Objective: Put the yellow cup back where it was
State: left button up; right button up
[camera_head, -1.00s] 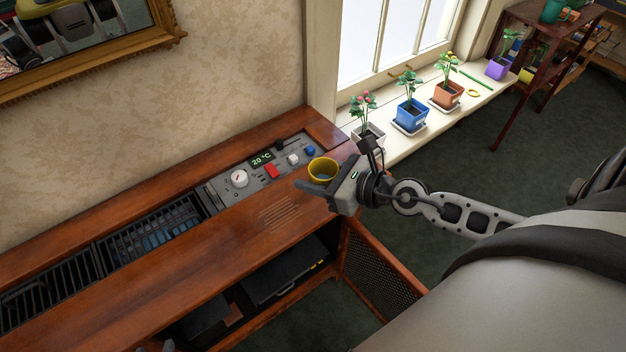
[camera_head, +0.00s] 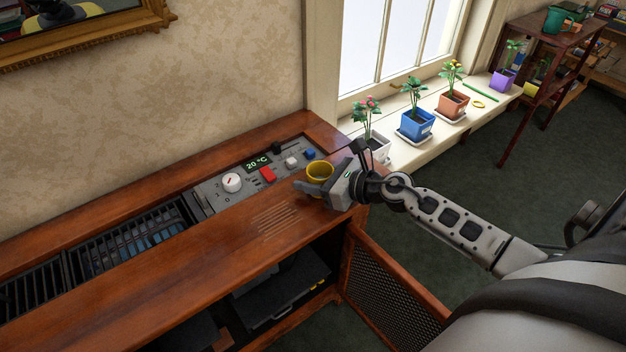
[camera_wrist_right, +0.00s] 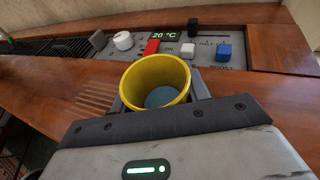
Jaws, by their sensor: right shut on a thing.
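The yellow cup (camera_head: 319,172) is upright at the right end of the wooden cabinet top (camera_head: 225,235), just in front of the control panel. In the right wrist view the cup (camera_wrist_right: 157,82) stands between the fingers, with a blue-grey inside bottom showing. My right gripper (camera_head: 318,183) is shut on the cup, reaching in from the right. In the wrist view the gripper (camera_wrist_right: 160,100) has one finger on each side of it. The cup's base is hidden, so I cannot tell whether it touches the wood. My left gripper is not in view.
The control panel (camera_head: 215,192) has a white dial (camera_head: 232,183), a red switch (camera_head: 268,175) and a blue knob (camera_head: 310,154). Potted plants, including a blue pot (camera_head: 416,125), line the windowsill. An open mesh door (camera_head: 395,290) hangs below the cabinet's right end. The cabinet top left of the cup is clear.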

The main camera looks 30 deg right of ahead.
jog(key=shift+f, duration=0.2)
jog(key=o, duration=1.3)
jog(key=shift+r, duration=0.1)
jog(key=shift+r, duration=0.3)
jog(key=v, duration=1.2)
jog(key=shift+b, duration=0.45)
